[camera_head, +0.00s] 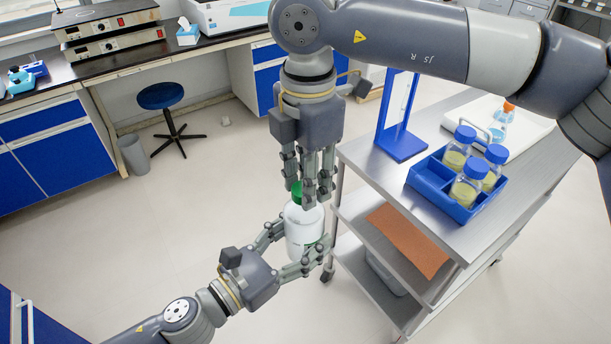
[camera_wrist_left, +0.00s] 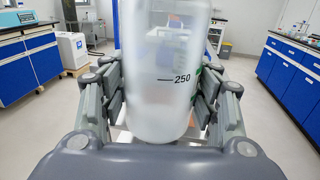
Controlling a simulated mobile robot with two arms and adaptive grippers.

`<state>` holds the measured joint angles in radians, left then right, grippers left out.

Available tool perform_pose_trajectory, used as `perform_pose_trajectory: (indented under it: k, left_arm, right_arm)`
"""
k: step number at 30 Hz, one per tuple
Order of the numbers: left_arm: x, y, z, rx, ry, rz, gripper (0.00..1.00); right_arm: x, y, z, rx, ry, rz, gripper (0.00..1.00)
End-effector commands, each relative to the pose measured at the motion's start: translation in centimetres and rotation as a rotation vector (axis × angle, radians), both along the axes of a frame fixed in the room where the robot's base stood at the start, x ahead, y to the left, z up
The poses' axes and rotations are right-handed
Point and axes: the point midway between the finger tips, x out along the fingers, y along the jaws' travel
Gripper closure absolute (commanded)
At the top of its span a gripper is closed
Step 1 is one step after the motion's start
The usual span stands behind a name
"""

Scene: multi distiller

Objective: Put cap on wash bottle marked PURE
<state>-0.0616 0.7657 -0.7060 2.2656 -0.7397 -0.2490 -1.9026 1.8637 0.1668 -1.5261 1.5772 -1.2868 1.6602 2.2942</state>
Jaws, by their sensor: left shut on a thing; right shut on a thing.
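A white translucent wash bottle (camera_head: 303,228) is held upright in the air by my left gripper (camera_head: 296,247), which is shut around its lower body. In the left wrist view the bottle (camera_wrist_left: 168,75) stands between the fingers and shows a "250" mark; no PURE marking is readable. My right gripper (camera_head: 312,190) points down from above and is shut on a green cap (camera_head: 297,192) at the bottle's top. The fingers hide much of the cap and the bottle's neck, so I cannot tell whether the cap is seated on it.
A steel cart (camera_head: 375,180) stands just right of the grippers. On it are a blue rack (camera_head: 423,182) with several blue-capped bottles, a blue stand (camera_head: 401,143) and a white tray (camera_head: 520,128). A stool (camera_head: 161,96) and bin (camera_head: 133,154) stand at left. Open floor lies left of the bottle.

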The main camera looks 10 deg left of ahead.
Motion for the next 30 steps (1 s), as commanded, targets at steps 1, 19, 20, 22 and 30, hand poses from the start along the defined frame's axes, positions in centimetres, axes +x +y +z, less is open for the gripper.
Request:
perform_pose_trajectory:
  k: [1,19,20,22,30]
  left_arm:
    - [-0.1,-0.1,0.2,-0.001,-0.003,-0.003,0.56]
    - [0.0,0.0,0.2,-0.001,-0.003,-0.001,0.56]
    - [0.0,0.0,0.2,-0.001,-0.003,-0.001,0.56]
    - [0.0,0.0,0.2,-0.001,-0.003,-0.001,0.56]
    - [0.0,0.0,0.2,-0.001,-0.003,-0.001,0.56]
  right_arm:
    - [0.1,-0.1,0.1,0.001,-0.004,-0.085,0.79]
    - [-0.2,-0.2,0.0,0.001,-0.003,-0.384,0.47]
    - [-0.2,-0.2,0.0,0.001,-0.003,-0.384,0.47]
    - [-0.2,-0.2,0.0,0.001,-0.002,-0.383,0.47]
    - [-0.2,-0.1,1.5,0.003,-0.003,-0.383,0.47]
